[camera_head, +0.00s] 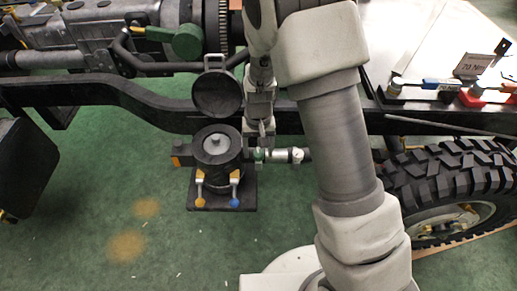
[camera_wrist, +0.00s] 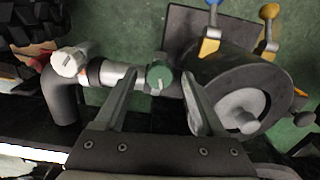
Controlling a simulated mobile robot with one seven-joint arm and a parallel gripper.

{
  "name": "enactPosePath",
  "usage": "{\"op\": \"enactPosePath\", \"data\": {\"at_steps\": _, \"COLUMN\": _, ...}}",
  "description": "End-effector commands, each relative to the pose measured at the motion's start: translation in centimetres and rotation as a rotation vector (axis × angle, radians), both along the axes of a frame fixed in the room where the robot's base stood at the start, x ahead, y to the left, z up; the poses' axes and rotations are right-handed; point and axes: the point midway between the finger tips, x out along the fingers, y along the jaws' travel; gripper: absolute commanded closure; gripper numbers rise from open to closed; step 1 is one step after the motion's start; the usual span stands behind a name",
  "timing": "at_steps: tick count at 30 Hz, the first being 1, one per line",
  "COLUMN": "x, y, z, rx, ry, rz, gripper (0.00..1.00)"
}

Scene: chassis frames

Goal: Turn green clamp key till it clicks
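The green clamp key (camera_wrist: 158,76) sits on a short light metal pipe (camera_wrist: 120,75) beside a dark cylindrical housing (camera_wrist: 205,68). A white mark shows on the key's face. In the head view the key (camera_head: 259,155) is small and partly hidden by my gripper (camera_head: 262,132). In the wrist view my gripper (camera_wrist: 157,78) is open, with one finger on each side of the key. Gaps show between the key and both fingers. The right finger is close to the housing; whether it touches cannot be told.
The housing has a raised round lid (camera_head: 217,93) and blue (camera_wrist: 213,18) and yellow (camera_wrist: 268,12) ball-ended levers. A white knob (camera_wrist: 68,62) sits on the pipe's far end by a black elbow. A dark frame rail (camera_head: 120,100) runs behind; a tyre (camera_head: 450,175) stands right.

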Motion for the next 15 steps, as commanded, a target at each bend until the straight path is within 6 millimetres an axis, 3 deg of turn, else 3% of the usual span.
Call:
{"op": "enactPosePath", "data": {"at_steps": 8, "x": 0.0, "y": 0.0, "z": 1.3, "rx": 0.001, "ry": -0.001, "rz": 0.000, "gripper": 0.29}}
{"op": "enactPosePath", "data": {"at_steps": 15, "x": 0.1, "y": 0.0, "z": 6.6, "rx": 0.001, "ry": -0.004, "rz": 0.000, "gripper": 0.29}}
